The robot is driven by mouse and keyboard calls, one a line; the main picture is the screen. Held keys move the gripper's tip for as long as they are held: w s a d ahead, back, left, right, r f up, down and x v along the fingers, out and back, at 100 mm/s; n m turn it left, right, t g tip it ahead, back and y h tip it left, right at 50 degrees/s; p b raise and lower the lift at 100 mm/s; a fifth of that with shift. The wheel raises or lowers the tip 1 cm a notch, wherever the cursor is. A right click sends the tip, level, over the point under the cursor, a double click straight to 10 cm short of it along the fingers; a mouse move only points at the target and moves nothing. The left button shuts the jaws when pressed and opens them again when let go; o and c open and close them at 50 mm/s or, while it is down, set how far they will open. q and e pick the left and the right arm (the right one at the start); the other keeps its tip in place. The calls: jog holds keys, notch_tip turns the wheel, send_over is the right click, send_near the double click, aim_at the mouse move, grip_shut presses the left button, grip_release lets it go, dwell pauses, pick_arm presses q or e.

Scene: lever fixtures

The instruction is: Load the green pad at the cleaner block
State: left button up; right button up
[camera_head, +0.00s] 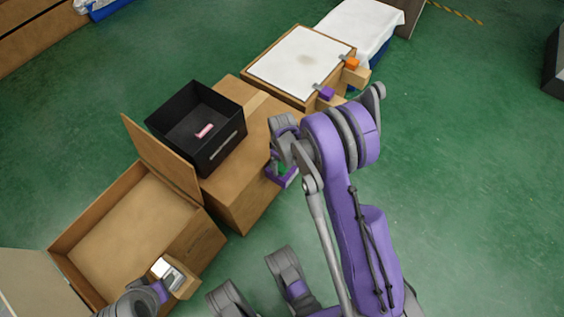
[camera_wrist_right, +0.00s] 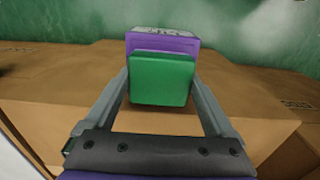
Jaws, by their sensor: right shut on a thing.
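The green pad (camera_wrist_right: 160,82) is a flat-faced green square in the right wrist view. It sits between the two grey fingers of my right gripper (camera_wrist_right: 161,76), which is shut on it. A purple block (camera_wrist_right: 165,42) with pale marks on top shows directly behind the pad; I cannot tell whether they touch. In the head view my right gripper (camera_head: 281,172) is partly hidden by its arm, beside the cardboard box. My left gripper (camera_head: 150,296) is at the bottom left, near a small light wooden block with a white top (camera_head: 168,270). Its fingers do not show clearly.
A black bin (camera_head: 232,150) with a pink item (camera_head: 204,131) stands on a closed cardboard box (camera_head: 242,200). An open box (camera_head: 70,247) lies at the left.

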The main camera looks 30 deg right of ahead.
dwell(0.4)
jog(key=shift+r+p, duration=2.3)
jog(key=shift+r, duration=1.2)
pick_arm(q)
jog(key=v, duration=0.4)
jog(key=shift+w+r, duration=0.15)
jog(key=shift+w, duration=0.25)
pick_arm(e)
jog(key=w+a+r+m, duration=0.1)
jog(key=a+r, duration=0.3)
jog(key=r, duration=0.3)
jog(key=a+r+m, duration=0.2)
jog(key=a+r, duration=0.1)
jog(key=r, duration=0.4)
jog(key=w+a+r+m, duration=0.1)
jog(key=a+r, duration=0.3)
jog(key=r, duration=0.3)
pick_arm(q)
notch_tip(320, 180, up, 25)
jog(key=w+t+p, duration=0.1)
jog(key=p, duration=2.1)
pick_arm(e)
notch_tip(320, 180, up, 12)
jog(key=s, duration=0.1)
jog(key=shift+s+d+f, duration=0.25)
jog(key=shift+s+d, duration=0.1)
